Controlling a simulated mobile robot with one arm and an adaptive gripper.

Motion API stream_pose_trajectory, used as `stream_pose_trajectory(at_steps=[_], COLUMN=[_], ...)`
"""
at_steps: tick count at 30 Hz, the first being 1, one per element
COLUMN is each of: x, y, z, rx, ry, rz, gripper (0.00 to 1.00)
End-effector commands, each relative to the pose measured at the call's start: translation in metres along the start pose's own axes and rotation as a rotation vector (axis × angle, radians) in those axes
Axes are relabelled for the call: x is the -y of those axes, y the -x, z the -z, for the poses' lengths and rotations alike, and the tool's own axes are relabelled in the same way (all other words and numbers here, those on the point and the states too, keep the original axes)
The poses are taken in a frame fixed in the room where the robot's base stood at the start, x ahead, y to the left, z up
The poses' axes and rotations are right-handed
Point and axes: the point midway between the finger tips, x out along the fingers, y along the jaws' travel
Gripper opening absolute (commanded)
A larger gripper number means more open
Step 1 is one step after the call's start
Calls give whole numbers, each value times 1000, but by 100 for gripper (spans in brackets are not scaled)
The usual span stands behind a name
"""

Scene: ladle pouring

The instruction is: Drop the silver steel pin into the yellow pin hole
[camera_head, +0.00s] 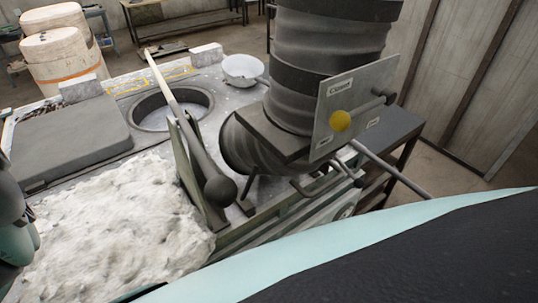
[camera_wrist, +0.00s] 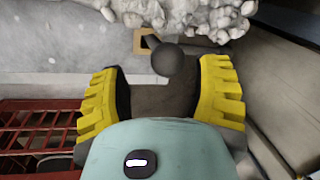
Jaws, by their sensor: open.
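A grey plate (camera_head: 350,95) with small labels, one reading "Closed", is fixed to the thick ribbed duct in the head view. A yellow round spot (camera_head: 340,121), which looks like the yellow pin hole, is on its face. A grey rod with a dark end (camera_head: 378,103) sticks out near the plate's right edge; it may be the steel pin, but I cannot be sure. My gripper (camera_wrist: 162,95) is open in the wrist view, its yellow ribbed pads apart. A dark ball knob (camera_wrist: 168,60) shows beyond the fingers, near the gap. No pin is visible between the pads.
A lever with a dark ball end (camera_head: 220,191) stands beside the white lumpy mass (camera_head: 110,225). A round opening (camera_head: 172,107) and a white bowl (camera_head: 243,70) are behind. A red crate (camera_wrist: 40,125) is at the wrist view's left.

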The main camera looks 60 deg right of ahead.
Motion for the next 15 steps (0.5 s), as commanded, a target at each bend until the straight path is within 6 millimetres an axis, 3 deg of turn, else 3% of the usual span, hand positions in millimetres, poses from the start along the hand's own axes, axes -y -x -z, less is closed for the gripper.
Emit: stream_pose_trajectory(at_steps=[8, 15], x=[-2, -3], y=[16, 58], z=[0, -2], rx=[-3, 0], ry=[-2, -5], rz=[-3, -8], gripper=[63, 63])
